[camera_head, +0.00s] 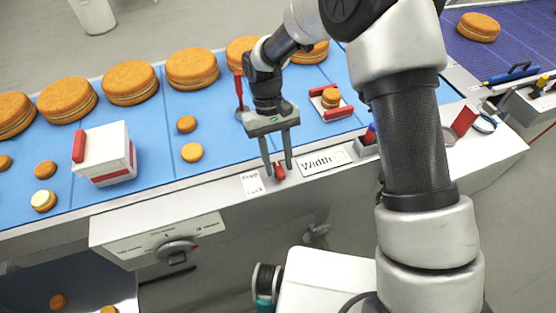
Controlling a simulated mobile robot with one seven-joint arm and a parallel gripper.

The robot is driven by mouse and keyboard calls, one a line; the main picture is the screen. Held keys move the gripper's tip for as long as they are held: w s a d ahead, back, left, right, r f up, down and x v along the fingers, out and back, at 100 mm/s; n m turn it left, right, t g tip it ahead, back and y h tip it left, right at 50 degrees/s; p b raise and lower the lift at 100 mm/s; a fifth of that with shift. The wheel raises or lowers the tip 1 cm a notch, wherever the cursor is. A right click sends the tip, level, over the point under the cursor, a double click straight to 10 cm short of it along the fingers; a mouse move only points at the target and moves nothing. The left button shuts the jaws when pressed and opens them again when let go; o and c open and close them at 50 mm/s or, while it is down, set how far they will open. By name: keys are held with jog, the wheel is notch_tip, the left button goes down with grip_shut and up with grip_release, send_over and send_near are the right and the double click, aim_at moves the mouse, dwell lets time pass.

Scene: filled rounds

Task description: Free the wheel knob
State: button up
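A small red lever (280,172) sits on the conveyor's front rail beside a white label (253,184) that appears to read "Free" and "Lock". A white plate marked "Width" (324,162) lies just right of it. My gripper (279,170) points down with its two fingers apart, one on each side of the red lever. I cannot tell whether either finger touches it. A grey knob (316,232), perhaps the wheel knob, shows on the front face below the rail, partly in shadow. The lever's exact setting is too small to tell.
The blue belt (225,132) carries several large round biscuits (192,68) and smaller ones. A white and red box (105,153) stands left. A dial panel (160,240) juts out at front left.

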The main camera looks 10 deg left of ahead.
jog(key=v, duration=1.7)
jog(key=shift+r, duration=0.2)
